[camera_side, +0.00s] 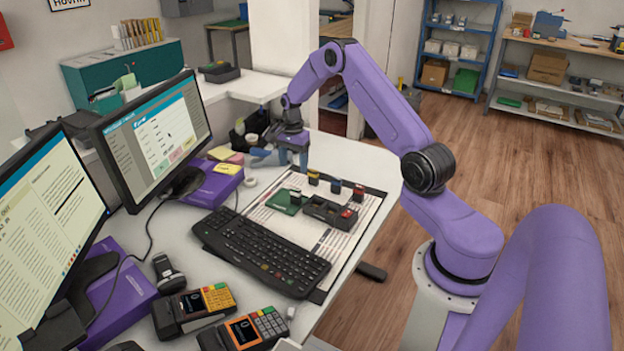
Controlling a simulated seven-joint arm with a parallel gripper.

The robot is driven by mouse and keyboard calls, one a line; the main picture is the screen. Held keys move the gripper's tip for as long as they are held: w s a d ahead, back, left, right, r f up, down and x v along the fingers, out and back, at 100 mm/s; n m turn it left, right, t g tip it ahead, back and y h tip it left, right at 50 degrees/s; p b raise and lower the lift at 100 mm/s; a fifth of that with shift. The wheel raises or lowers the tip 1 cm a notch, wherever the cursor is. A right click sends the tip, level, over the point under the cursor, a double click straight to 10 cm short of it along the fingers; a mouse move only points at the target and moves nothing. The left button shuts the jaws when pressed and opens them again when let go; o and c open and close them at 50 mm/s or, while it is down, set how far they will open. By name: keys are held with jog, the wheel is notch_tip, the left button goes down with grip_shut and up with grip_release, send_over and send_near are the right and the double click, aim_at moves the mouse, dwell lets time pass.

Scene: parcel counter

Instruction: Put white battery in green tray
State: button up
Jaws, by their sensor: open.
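The green tray (284,203) is a small, low piece on the printed sheet on the counter, behind the keyboard. A black tray (322,211) with a red item in it stands close to its right. Several small dark blocks with coloured ends, one of them yellow (313,178) and one red (358,193), stand in a row behind the trays. I cannot pick out a white battery for sure. My gripper (279,163) is open, low over the counter behind and left of the green tray, apart from it. I see nothing between its fingers.
A black keyboard (262,252) lies in front of the trays. Two monitors (155,134) stand at the left. A purple box with a yellow note (227,169) and a white roll (250,182) are near my gripper. Card terminals (243,330) stand at the front. The sheet's right side is mostly clear.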

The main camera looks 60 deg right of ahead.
jog(key=s+a+r+n, duration=0.3)
jog(key=a+r+n, duration=0.1)
jog(key=a, duration=0.5)
jog(key=s+a+r+n, duration=0.3)
jog(key=a+r+n, duration=0.15)
jog(key=a, duration=0.35)
jog(key=s+a+r+n, duration=0.3)
jog(key=a+r+n, duration=0.15)
jog(key=a, duration=0.45)
jog(key=s+a+r+n, duration=0.2)
jog(key=s+n, duration=0.6)
jog(key=s, duration=0.6)
jog(key=s+a+r+n, duration=0.2)
jog(key=s+n, duration=0.7)
jog(key=s, duration=0.5)
jog(key=shift+s+a, duration=0.2)
jog(key=shift+a, duration=0.3)
